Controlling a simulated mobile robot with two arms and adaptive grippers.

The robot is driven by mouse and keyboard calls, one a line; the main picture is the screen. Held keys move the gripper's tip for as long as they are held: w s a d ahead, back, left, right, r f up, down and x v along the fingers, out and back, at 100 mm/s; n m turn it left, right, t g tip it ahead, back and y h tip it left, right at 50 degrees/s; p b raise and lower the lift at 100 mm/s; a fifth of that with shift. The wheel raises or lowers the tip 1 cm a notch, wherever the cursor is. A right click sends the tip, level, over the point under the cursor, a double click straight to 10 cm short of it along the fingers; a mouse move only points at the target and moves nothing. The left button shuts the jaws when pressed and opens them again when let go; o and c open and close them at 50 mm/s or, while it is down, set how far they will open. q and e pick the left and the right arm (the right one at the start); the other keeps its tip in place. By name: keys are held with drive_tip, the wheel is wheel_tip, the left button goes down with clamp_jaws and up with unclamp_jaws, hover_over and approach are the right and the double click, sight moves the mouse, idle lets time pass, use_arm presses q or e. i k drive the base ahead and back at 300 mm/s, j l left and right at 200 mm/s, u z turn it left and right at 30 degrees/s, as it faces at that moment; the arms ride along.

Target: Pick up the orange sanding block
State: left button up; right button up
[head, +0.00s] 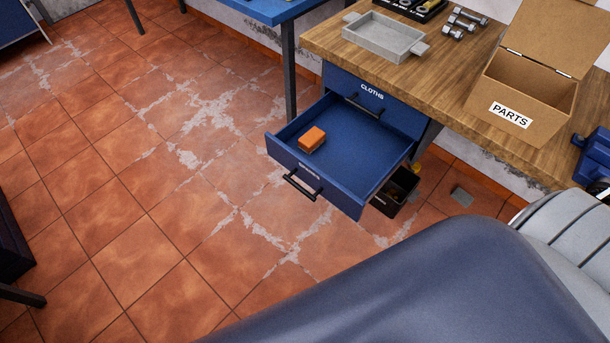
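The orange sanding block (312,138) lies in an open blue drawer (355,155), near the drawer's left side. Its top is orange and a paler layer shows along its lower edge. Nothing else shows in the drawer. The drawer is pulled out from under the wooden workbench, below a shut drawer labelled CLOTHS (372,93). Neither of my grippers is in view.
On the workbench (440,88) stand a grey tray (385,47), bolts (460,22) and an open cardboard box labelled PARTS (520,95). A black bin (396,192) stands on the floor by the drawer. The tiled floor left of the drawer is clear.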

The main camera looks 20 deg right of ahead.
sight(314, 139)
drive_tip(key=z, duration=2.7)
drive_tip(key=u, duration=1.85)
drive_tip(key=i+j, duration=0.1)
drive_tip(key=j, duration=0.6)
drive_tip(key=i+j, duration=0.15)
drive_tip(key=j, duration=0.2)
drive_tip(key=j+z, duration=0.6)
drive_tip(key=z, duration=0.25)
drive_tip(key=j+z, duration=0.4)
drive_tip(key=i+l, duration=0.05)
drive_tip(key=l, duration=0.05)
